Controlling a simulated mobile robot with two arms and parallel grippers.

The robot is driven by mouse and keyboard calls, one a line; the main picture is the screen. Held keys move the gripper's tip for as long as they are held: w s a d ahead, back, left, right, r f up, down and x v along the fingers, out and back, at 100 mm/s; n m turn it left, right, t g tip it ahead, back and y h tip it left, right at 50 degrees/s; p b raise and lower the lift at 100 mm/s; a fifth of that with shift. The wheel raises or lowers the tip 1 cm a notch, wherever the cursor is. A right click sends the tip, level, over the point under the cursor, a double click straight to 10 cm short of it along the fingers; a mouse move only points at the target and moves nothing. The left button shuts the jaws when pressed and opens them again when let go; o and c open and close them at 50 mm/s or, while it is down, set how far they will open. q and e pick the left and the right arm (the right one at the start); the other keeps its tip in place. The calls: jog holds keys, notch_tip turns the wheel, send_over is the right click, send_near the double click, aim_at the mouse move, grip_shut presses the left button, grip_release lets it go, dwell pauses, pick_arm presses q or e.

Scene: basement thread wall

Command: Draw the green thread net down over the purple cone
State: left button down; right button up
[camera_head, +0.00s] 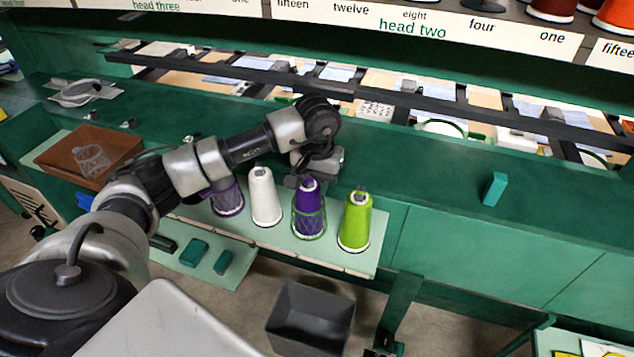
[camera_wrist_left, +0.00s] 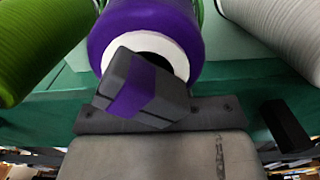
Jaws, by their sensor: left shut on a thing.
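The purple cone (camera_head: 307,192) stands upright on a pale green shelf, between a white cone and a lime-green cone. The green thread net (camera_head: 309,212) is around the lower part of the purple cone, with a rim at mid-height and another near the base; the upper part is bare. My left gripper (camera_head: 310,175) is at the top of this cone. In the left wrist view, the gripper (camera_wrist_left: 142,88) is shut at the cone's white-ringed top, with a purple strip between its dark jaws. The purple cone (camera_wrist_left: 180,25) fills the view behind it. The net does not show there. My right gripper is not in view.
The white cone (camera_head: 263,197) and another netted purple cone (camera_head: 228,201) stand left; the lime-green cone (camera_head: 355,222) stands close right. A brown tray (camera_head: 60,150) holds a pale net. A dark bin (camera_head: 310,318) is below. The ledge to the right is mostly clear around a green block (camera_head: 494,189).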

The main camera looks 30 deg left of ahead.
pick_arm(q)
jog(key=c, duration=1)
grip_release()
jog(key=shift+r, duration=0.1)
notch_tip(320, 180, up, 11)
jog(key=shift+f+b, duration=0.15)
jog(key=shift+b, duration=1)
jog(key=shift+f, duration=0.1)
